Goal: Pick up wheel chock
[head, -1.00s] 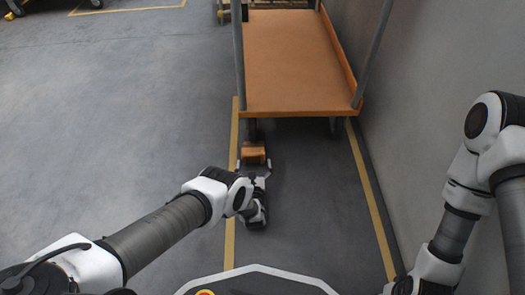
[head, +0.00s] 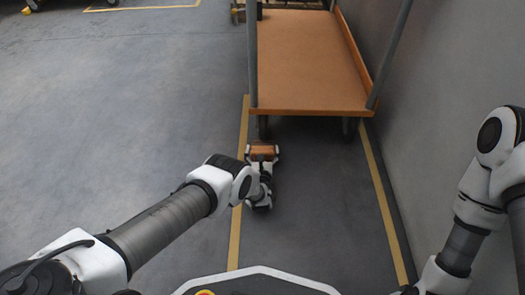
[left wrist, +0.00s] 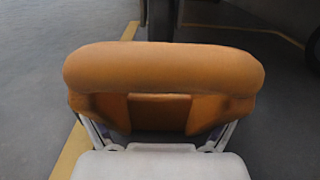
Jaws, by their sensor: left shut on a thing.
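The wheel chock (head: 263,150) is an orange-brown block on the floor, just in front of the cart's near left wheel (head: 263,127). It also fills the middle of the left wrist view (left wrist: 163,70), with a rounded top bar and a recessed front. My left gripper (head: 262,156) is shut on the chock, one finger on each side of it. In the left wrist view the gripper (left wrist: 160,145) reaches the chock's near side. The chock's underside is hidden. My right arm shows at the right edge of the head view, but its gripper is out of the picture.
An orange platform cart (head: 310,70) with grey posts stands beyond the chock. Yellow floor lines (head: 238,200) run on both sides of the lane. A grey wall (head: 440,90) closes the right side. The floor at left (head: 130,110) is clear.

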